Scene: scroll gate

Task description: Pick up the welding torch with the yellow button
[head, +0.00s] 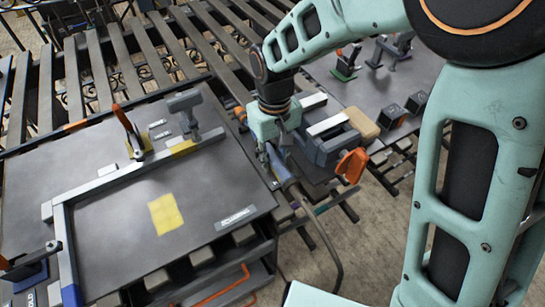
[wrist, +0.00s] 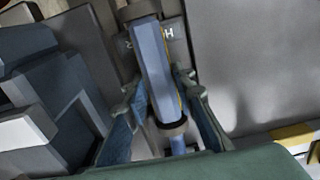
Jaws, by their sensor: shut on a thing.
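The welding torch (head: 283,173) has a blue-grey handle and hangs at the right edge of the dark table, beside a grey vise. My gripper (head: 272,158) is above it with its fingers around the handle. In the wrist view the torch handle (wrist: 155,70) runs upright between both fingers, with a dark ring near its lower end. My gripper (wrist: 166,118) is shut on it. A thin yellow line shows along the handle's right side; I cannot make out a button. A lettered grey plate is partly hidden behind the handle.
The grey vise (head: 325,145) with an orange handle (head: 351,166) is close on the right. A metal frame with clamps (head: 115,180) and a yellow patch (head: 166,214) are on the welding table (head: 120,110). Another table (head: 370,90) with small tools stands behind.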

